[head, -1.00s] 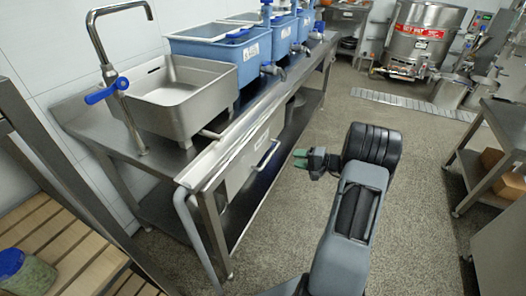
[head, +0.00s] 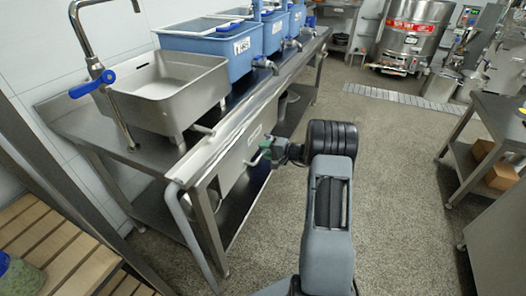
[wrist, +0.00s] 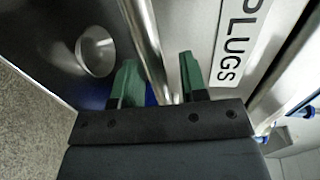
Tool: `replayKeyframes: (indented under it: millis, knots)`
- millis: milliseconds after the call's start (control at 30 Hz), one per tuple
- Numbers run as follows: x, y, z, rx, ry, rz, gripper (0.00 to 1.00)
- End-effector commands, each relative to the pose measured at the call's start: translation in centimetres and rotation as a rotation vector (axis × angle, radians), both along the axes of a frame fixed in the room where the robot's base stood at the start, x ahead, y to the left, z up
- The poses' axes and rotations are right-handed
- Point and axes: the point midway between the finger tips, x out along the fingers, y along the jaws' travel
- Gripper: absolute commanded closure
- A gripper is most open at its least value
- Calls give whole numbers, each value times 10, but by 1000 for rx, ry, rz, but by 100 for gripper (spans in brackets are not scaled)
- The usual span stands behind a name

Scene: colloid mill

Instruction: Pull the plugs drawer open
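The plugs drawer (head: 234,166) is a grey metal front under the steel bench, with a small white label facing the aisle. Its label (wrist: 236,42) reads "PLUGS" in the wrist view, right of my fingers. My gripper (head: 268,150) is at the drawer front in the head view and covers most of its handle. Contact with the handle cannot be told. The drawer front looks flush with the bench.
The steel bench (head: 150,190) carries a sink basin (head: 165,92) and several blue tubs (head: 215,52). A lower shelf runs beneath it. A slatted wooden rack (head: 60,250) stands at the left. The floor (head: 400,190) right of my arm is clear up to another steel table (head: 500,115).

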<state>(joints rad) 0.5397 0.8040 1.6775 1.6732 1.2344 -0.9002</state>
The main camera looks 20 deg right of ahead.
Motion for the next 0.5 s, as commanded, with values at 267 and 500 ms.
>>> replayKeyframes:
  millis: [267, 500]
  knots:
    - [2, 2, -1, 0, 0, 0, 61]
    - [2, 2, -1, 0, 0, 0, 76]
